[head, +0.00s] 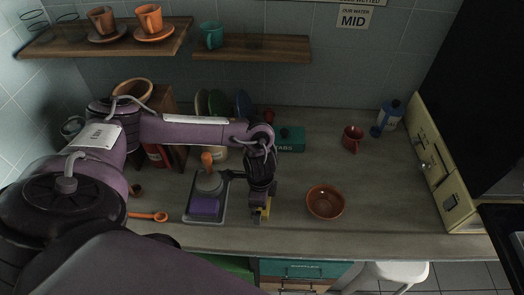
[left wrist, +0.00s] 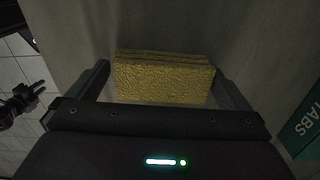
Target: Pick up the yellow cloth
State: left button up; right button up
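The yellow cloth (left wrist: 163,79) is a thick, rough-textured, sponge-like block. In the left wrist view it lies between the two fingers of my left gripper (left wrist: 162,82), one finger close to each end. The fingers are spread apart, and I see no clear grip on the block. In the head view my left gripper (head: 260,214) points down at the counter, right of the sink tray, and mostly hides the yellow cloth (head: 256,217). A small dark pronged shape at the left edge of the left wrist view may be my right gripper; its state is unclear.
A grey tray (head: 190,217) with a purple block (head: 204,206) and an orange-handled brush (head: 208,178) stands left of the gripper. An orange bowl (head: 325,202) stands to the right. A teal box (head: 291,138) is behind. The counter's right part is mostly clear.

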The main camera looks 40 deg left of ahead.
pick_arm(q)
jog(key=c, duration=0.7)
jog(key=shift+r, duration=0.1)
notch_tip(320, 180, up, 8)
jog(key=shift+w+f, duration=0.15)
notch_tip(320, 180, up, 12)
jog(key=p, duration=0.5)
